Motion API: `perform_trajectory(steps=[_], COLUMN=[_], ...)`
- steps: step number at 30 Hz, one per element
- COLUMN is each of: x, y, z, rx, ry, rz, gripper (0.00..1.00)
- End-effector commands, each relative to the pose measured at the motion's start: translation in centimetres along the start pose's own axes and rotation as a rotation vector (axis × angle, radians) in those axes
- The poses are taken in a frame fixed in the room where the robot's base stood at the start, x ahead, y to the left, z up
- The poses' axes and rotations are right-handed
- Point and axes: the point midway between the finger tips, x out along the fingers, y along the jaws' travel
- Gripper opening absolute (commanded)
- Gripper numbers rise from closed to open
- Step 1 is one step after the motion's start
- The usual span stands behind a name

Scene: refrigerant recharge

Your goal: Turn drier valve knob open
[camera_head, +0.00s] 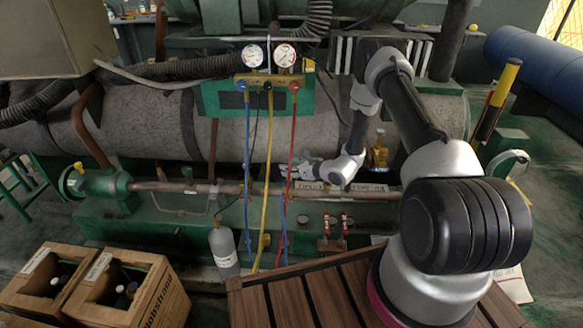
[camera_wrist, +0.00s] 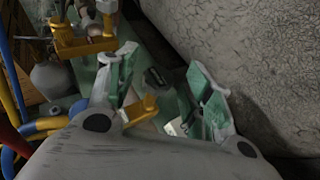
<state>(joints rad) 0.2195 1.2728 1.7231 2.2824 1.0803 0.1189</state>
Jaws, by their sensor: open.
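My gripper (camera_head: 292,171) is over the horizontal copper pipe (camera_head: 230,190), just right of the hanging hoses in the head view. In the wrist view my gripper (camera_wrist: 168,88) is open, with green pads on both fingers. A yellow-orange metal piece (camera_wrist: 142,109) shows by the left finger, and a small dark part (camera_wrist: 156,78) shows between the fingers, farther down. I cannot tell whether either is the drier valve knob. A larger yellow-orange fitting (camera_wrist: 84,42) is at the upper left, outside the fingers. A green cylinder (camera_head: 98,184) sits at the pipe's left end.
A gauge manifold (camera_head: 262,84) hangs behind, with blue, yellow and red hoses (camera_head: 267,180) close to my gripper. A large grey tank (camera_head: 130,120) lies behind the pipe. Two red-handled valves (camera_head: 345,224) are below.

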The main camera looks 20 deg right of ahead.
Motion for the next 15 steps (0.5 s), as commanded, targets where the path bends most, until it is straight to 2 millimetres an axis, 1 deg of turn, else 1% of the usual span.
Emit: perform_trajectory(steps=[2, 3, 5, 9, 15], x=[-0.02, -0.02, -0.03, -0.03, -0.04], y=[0.00, 0.00, 0.00, 0.00, -0.03], z=[0.00, 0.00, -0.01, 0.00, 0.00], rx=[0.000, 0.000, 0.000, 0.000, -0.002], ry=[0.000, 0.000, 0.000, 0.000, 0.000], rz=[0.000, 0.000, 0.000, 0.000, 0.005], gripper=[0.49, 0.42, 0.31, 0.06, 0.05])
